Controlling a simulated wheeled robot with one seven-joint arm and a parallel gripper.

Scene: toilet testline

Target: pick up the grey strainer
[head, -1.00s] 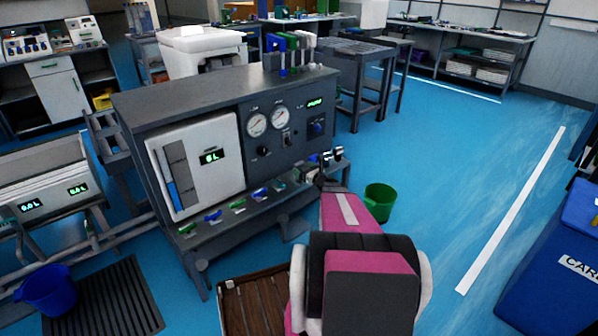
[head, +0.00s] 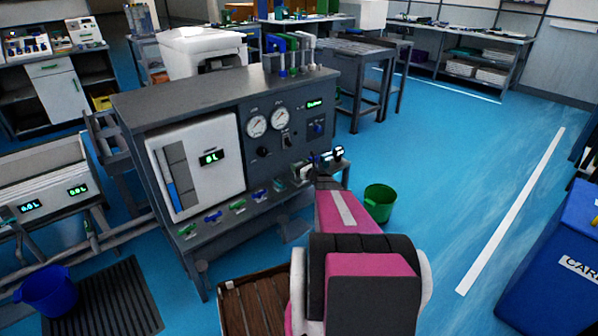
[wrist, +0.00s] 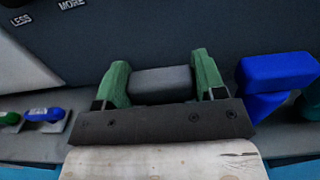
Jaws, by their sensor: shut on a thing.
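In the wrist view, the grey strainer (wrist: 160,84) shows as a grey block between the green fingers of my gripper (wrist: 160,76). The fingers are shut on it, one on each side. Its lower part is hidden behind the dark gripper body. In the head view, my pink and black arm reaches to the right end of the test bench's front ledge. There the gripper and strainer are too small and covered to make out clearly.
The test bench (head: 215,115) has a front ledge with small coloured valves (head: 213,216). A blue block (wrist: 275,82) is close to the right of my gripper. A green bucket (head: 379,202) stands on the floor right of the bench. Open blue floor lies further right.

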